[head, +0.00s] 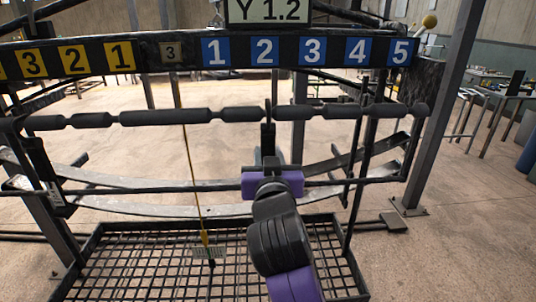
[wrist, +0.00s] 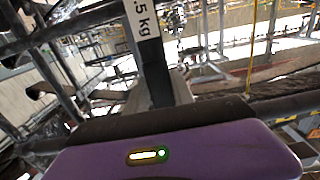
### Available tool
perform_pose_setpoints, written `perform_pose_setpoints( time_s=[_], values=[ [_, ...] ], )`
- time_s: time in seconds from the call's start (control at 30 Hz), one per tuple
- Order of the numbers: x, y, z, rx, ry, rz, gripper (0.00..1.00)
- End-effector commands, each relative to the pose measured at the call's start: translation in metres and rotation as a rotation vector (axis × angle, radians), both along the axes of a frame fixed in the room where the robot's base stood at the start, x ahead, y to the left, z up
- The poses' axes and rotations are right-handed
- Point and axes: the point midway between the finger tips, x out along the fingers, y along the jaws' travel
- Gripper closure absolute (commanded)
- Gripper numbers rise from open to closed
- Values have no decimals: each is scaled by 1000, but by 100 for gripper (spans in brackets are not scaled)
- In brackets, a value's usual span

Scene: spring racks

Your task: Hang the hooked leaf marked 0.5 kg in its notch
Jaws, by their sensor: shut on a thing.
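The hooked leaf (head: 267,138) is a narrow dark upright strip above my gripper (head: 270,170). In the wrist view the leaf (wrist: 155,75) carries a white label (wrist: 143,20) reading ".5 kg"; its first digit is cut off. My gripper is shut on the leaf's lower part. The leaf's top reaches the dark notched bar (head: 165,116) at a gap below the blue plate 2 (head: 264,52). I cannot tell whether its hook sits in that notch or is just in front of it.
Blue plates 1 to 5 and yellow plates 3 to 1 (head: 82,59) line the top beam, with a sign "Y 1.2" (head: 267,10) above. A yellow cord (head: 190,150) hangs left of my arm over a mesh tray (head: 120,226). Curved metal strips (head: 110,203) cross behind. A post (head: 447,110) stands right.

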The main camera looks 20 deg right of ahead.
Motion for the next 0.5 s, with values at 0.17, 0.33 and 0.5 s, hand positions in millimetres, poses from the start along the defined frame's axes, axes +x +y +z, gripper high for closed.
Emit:
perform_pose_setpoints(
  time_s=[0.17,0.33,0.5],
  values=[
    [0,0,0,0,-4,0,100],
    [0,0,0,0,-4,0,59],
    [0,0,0,-1,-2,0,46]
  ],
)
